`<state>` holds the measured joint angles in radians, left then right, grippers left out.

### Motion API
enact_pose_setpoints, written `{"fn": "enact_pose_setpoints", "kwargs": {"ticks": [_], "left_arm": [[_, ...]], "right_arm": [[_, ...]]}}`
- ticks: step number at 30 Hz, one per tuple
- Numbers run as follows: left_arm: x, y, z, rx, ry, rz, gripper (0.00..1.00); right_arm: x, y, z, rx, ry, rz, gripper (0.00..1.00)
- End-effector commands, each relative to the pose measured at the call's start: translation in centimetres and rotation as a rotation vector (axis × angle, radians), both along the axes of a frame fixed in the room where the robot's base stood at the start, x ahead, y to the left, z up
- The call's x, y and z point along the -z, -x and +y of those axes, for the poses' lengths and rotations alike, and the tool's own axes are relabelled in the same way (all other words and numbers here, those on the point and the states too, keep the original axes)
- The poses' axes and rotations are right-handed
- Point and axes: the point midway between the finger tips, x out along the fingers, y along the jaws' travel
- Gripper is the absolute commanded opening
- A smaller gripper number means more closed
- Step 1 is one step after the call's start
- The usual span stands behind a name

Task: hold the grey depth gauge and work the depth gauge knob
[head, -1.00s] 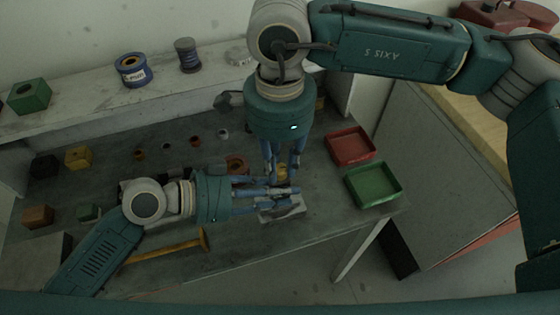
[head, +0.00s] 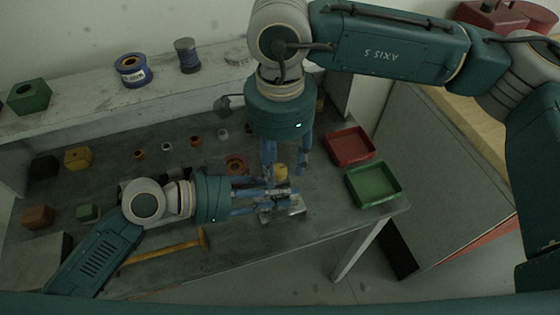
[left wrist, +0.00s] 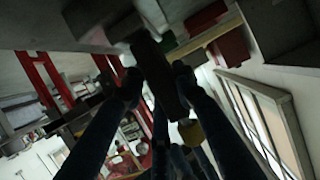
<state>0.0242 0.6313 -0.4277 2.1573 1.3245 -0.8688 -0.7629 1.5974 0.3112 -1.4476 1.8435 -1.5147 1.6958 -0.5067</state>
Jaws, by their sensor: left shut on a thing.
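The grey depth gauge (head: 285,209) is at the right part of the bench, partly hidden by my left gripper (head: 272,196). My left gripper is shut on it from the left. The left wrist view shows a dark bar of the gauge (left wrist: 158,72) between the fingertips. A yellow knob (head: 281,172) shows just behind the gauge; a yellow piece (left wrist: 191,132) also shows in the left wrist view. My right gripper (head: 286,168) points down from above with fingers spread apart, one on each side of the knob. I cannot tell whether either finger touches it.
A red tray (head: 350,147) and a green tray (head: 391,189) sit at the bench's right end. A yellow-handled tool (head: 165,248) lies along the front edge. Several small blocks and rings are on the left. Spools (head: 131,70) stand on the shelf behind.

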Motion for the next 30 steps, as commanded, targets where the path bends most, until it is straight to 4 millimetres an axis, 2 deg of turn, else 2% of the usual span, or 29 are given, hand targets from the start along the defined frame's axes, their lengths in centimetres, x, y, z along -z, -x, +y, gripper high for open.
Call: {"fn": "enact_pose_setpoints", "kwargs": {"ticks": [7,11,24,30], "left_arm": [[0.0,0.0,0.0,0.001,0.0,0.0,0.0],[0.0,0.0,0.0,0.001,0.0,0.0,0.0],[0.0,0.0,-0.1,0.001,0.001,0.0,0.0],[0.0,0.0,-0.1,0.001,0.002,0.0,0.0]], "right_arm": [[-0.1,0.1,0.1,-0.001,-0.003,0.0,0.41],[-1.2,0.0,0.1,-0.001,-0.003,-0.001,0.41],[-9.9,0.0,0.1,0.0,-0.002,-0.002,0.41],[-11.7,0.0,0.1,-0.001,-0.001,0.0,0.41]]}}
